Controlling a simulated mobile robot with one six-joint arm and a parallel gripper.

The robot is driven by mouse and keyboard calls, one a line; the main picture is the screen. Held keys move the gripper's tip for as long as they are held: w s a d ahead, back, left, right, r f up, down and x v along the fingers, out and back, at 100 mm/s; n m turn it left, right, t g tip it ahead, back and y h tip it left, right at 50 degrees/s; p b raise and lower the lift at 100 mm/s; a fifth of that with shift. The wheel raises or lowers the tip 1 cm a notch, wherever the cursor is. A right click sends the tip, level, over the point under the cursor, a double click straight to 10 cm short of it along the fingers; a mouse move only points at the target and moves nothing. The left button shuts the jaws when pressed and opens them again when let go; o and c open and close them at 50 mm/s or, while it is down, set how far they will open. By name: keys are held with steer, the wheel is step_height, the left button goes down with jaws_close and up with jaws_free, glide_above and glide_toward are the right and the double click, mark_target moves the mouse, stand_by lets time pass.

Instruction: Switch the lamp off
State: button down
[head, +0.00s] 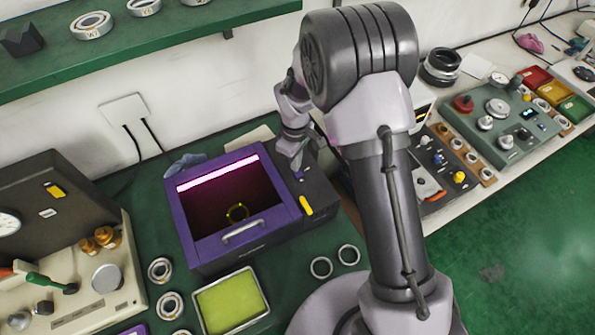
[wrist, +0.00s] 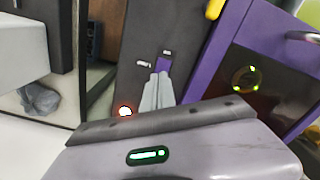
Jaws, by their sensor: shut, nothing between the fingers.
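The lamp is a glowing pink-white tube (head: 217,173) at the top of a purple box (head: 187,232), and it is lit. A ring (head: 238,212) glows yellow inside the box; it also shows in the wrist view (wrist: 246,78) with green-yellow spots. A dark panel (head: 322,195) adjoins the box's right side. In the wrist view the panel bears a small purple switch (wrist: 165,64) and a glowing red-orange spot (wrist: 125,111). My gripper (head: 297,172) is shut and empty over the panel. Its fingertips (wrist: 160,78) appear just at the switch's lower end; I cannot tell whether they touch.
A yellow handle (head: 306,206) sits on the panel's front part. Loose bearing rings (head: 321,267) and a yellow-green tray (head: 232,301) lie in front of the box. A beige machine (head: 95,285) stands at left. Control boxes (head: 500,120) stand at right.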

steer(key=shift+f+b, duration=0.3)
steer(key=shift+f, duration=0.1)
steer(key=shift+r, duration=0.1)
step_height(320, 180, up, 7)
steer(key=p, duration=0.5)
steer(key=shift+s, duration=0.1)
stand_by(0.3)
